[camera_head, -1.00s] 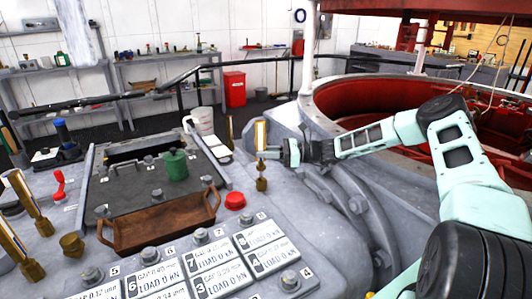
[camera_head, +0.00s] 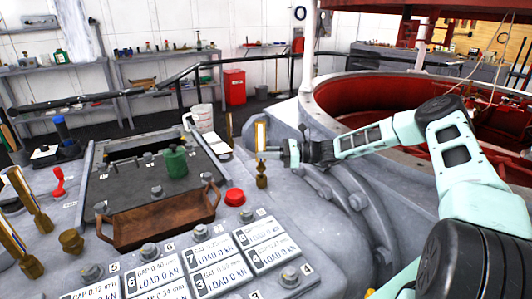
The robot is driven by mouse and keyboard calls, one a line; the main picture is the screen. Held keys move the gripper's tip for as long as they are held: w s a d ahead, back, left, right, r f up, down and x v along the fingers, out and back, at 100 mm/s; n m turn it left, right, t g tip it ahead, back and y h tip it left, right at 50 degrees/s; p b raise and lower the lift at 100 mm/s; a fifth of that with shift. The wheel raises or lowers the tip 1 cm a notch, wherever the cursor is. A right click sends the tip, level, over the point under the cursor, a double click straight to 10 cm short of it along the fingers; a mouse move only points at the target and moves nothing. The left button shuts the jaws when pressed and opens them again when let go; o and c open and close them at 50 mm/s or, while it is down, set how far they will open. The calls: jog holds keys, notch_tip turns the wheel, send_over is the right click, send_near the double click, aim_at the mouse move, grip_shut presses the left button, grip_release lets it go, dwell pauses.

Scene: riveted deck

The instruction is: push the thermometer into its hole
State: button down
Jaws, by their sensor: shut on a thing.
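A thermometer (camera_head: 261,137) with a pale upright scale in a brass case stands near the middle of the view, above a brass base fitting on the grey deck. My gripper (camera_head: 268,154) reaches in from the right and is shut on the thermometer at the lower part of its case. The thermometer looks upright. The hole is hidden beneath it, and I cannot tell how deep its stem sits.
A red knob (camera_head: 235,197) and a wooden tray (camera_head: 160,222) lie to the left on the deck. A green canister (camera_head: 175,163) stands on the dark plate. Label cards (camera_head: 222,275) cover the front. A large red-lined round opening (camera_head: 365,103) lies behind my arm.

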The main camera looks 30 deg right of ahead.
jog(key=shift+f+b, duration=0.5)
jog(key=shift+f, duration=0.75)
dwell(0.7)
jog(key=c, duration=1.3)
grip_release()
jog(key=shift+o, duration=0.2)
notch_tip(320, 180, up, 10)
